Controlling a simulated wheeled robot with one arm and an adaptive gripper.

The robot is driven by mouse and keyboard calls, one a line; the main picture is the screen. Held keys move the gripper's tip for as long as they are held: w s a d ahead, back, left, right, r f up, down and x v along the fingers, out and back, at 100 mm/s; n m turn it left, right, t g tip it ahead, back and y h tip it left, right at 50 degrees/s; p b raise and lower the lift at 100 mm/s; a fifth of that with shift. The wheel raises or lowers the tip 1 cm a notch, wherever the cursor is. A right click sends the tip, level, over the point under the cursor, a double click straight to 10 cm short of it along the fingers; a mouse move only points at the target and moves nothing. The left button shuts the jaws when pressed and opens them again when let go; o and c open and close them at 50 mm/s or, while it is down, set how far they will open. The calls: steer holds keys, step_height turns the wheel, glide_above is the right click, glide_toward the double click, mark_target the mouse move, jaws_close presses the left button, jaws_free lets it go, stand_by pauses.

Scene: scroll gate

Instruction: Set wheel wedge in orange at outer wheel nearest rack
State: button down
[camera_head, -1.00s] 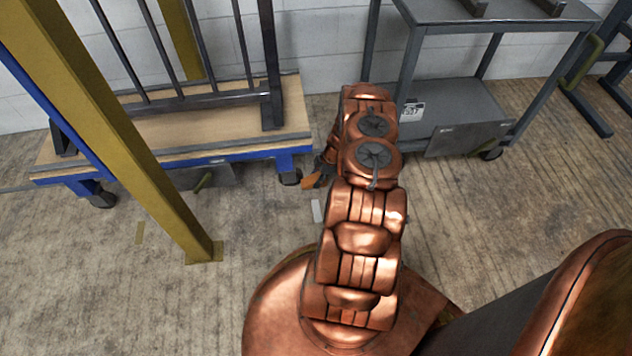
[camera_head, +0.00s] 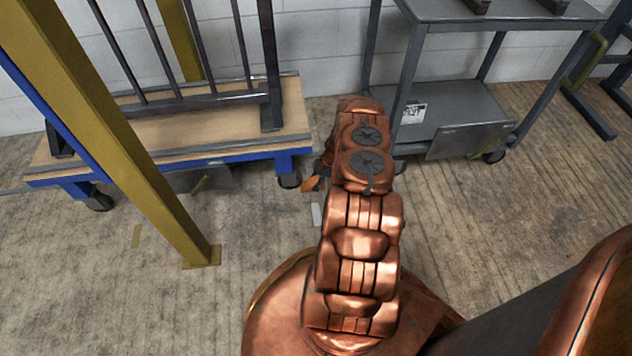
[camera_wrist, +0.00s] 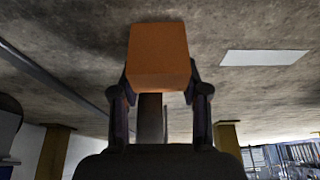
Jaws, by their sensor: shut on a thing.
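The orange wedge (camera_wrist: 158,55) is held between the fingertips of my gripper (camera_wrist: 159,90) in the wrist view, with the floor beyond it. In the head view the wedge (camera_head: 310,184) shows just above the floor, partly hidden by my gripper (camera_head: 321,174). It is close to the right of the blue cart's right front wheel (camera_head: 289,180), the one nearest the grey shelf rack (camera_head: 455,110). A narrow gap shows between wedge and wheel. In the wrist view a dark round shape, likely that wheel, is cut off at the left edge.
The blue-framed cart (camera_head: 225,154) carries a wooden deck and dark upright bars. A yellow post (camera_head: 150,170) stands in front of it. A pale strip (camera_head: 316,215) lies on the floor below the wedge. The floor in front of the cart is otherwise mostly clear.

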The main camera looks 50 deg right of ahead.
steer(key=c, duration=0.6)
jaws_free()
steer(key=p+v, duration=0.3)
steer(key=v, duration=0.9)
steer(key=shift+s, duration=0.1)
